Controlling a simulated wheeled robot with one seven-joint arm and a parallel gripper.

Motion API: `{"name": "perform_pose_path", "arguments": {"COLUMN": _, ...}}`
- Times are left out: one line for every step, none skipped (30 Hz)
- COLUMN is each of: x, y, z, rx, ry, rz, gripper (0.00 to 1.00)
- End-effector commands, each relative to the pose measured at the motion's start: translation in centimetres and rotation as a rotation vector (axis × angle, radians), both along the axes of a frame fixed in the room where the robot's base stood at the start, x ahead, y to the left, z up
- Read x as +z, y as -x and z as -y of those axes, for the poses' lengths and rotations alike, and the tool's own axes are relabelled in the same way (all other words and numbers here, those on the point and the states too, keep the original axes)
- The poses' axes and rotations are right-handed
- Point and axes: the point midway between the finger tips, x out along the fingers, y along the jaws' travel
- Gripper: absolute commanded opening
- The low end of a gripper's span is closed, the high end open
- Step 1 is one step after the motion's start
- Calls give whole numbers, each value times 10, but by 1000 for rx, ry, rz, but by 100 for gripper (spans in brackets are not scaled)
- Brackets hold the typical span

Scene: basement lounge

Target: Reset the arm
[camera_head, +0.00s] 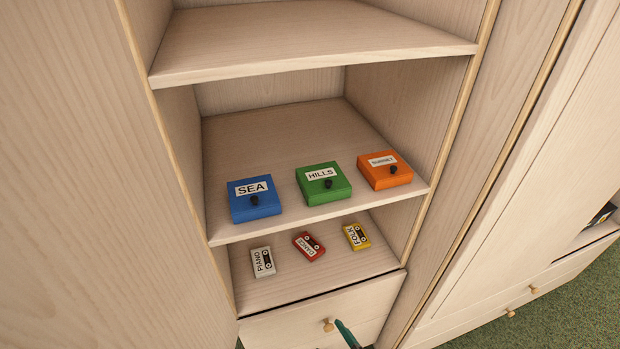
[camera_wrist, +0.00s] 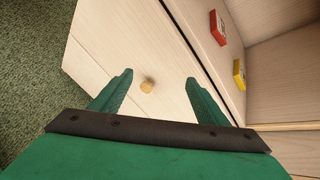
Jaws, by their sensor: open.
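My gripper shows in the wrist view (camera_wrist: 158,80) with its two green fingers apart and nothing between them. A round wooden drawer knob (camera_wrist: 147,86) shows in the gap between the fingers; I cannot tell how far beyond the tips it is. In the head view only a green tip of my gripper (camera_head: 347,335) shows at the bottom edge, just right of the same knob (camera_head: 328,325). The rest of my arm is out of that view.
A blue SEA box (camera_head: 255,199), green HILLS box (camera_head: 323,183) and orange box (camera_head: 385,169) sit on the middle shelf (camera_head: 280,135). Below are PIANO (camera_head: 263,262), red (camera_head: 309,246) and yellow FOLK (camera_head: 356,236) cassettes. The drawer (camera_head: 290,328) appears shut. Green carpet (camera_head: 570,310) lies right.

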Motion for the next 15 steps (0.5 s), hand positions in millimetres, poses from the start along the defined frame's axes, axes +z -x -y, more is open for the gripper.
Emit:
{"name": "perform_pose_path", "arguments": {"x": -9, "y": 16, "z": -3, "rx": 18, "ry": 92, "rz": 12, "gripper": 68}}
{"name": "perform_pose_path", "arguments": {"x": -12, "y": 24, "z": -3, "rx": 29, "ry": 151, "rz": 24, "gripper": 68}}
{"name": "perform_pose_path", "arguments": {"x": -16, "y": 33, "z": -3, "rx": 46, "ry": 232, "rz": 41, "gripper": 68}}
{"name": "perform_pose_path", "arguments": {"x": -18, "y": 41, "z": -3, "rx": 61, "ry": 294, "rz": 53, "gripper": 68}}
{"name": "perform_pose_path", "arguments": {"x": -19, "y": 49, "z": -3, "rx": 75, "ry": 355, "rz": 65, "gripper": 68}}
{"name": "perform_pose_path", "arguments": {"x": -20, "y": 59, "z": -4, "rx": 99, "ry": 439, "rz": 80, "gripper": 68}}
{"name": "perform_pose_path", "arguments": {"x": -20, "y": 66, "z": -4, "rx": 117, "ry": 499, "rz": 91, "gripper": 68}}
{"name": "perform_pose_path", "arguments": {"x": -20, "y": 74, "z": -4, "rx": 135, "ry": 562, "rz": 105, "gripper": 68}}
{"name": "perform_pose_path", "arguments": {"x": -18, "y": 84, "z": -5, "rx": 162, "ry": 645, "rz": 120, "gripper": 68}}
{"name": "perform_pose_path", "arguments": {"x": -17, "y": 92, "z": -5, "rx": 183, "ry": 708, "rz": 132, "gripper": 68}}
{"name": "perform_pose_path", "arguments": {"x": -15, "y": 99, "z": -6, "rx": 206, "ry": 771, "rz": 145, "gripper": 68}}
{"name": "perform_pose_path", "arguments": {"x": -11, "y": 109, "z": -7, "rx": 236, "ry": 855, "rz": 163, "gripper": 68}}
{"name": "perform_pose_path", "arguments": {"x": -8, "y": 117, "z": -8, "rx": 259, "ry": 918, "rz": 175, "gripper": 68}}
{"name": "perform_pose_path", "arguments": {"x": -4, "y": 124, "z": -9, "rx": 283, "ry": 980, "rz": 189, "gripper": 68}}
{"name": "perform_pose_path", "arguments": {"x": 2, "y": 133, "z": -11, "rx": 316, "ry": 1064, "rz": 208, "gripper": 68}}
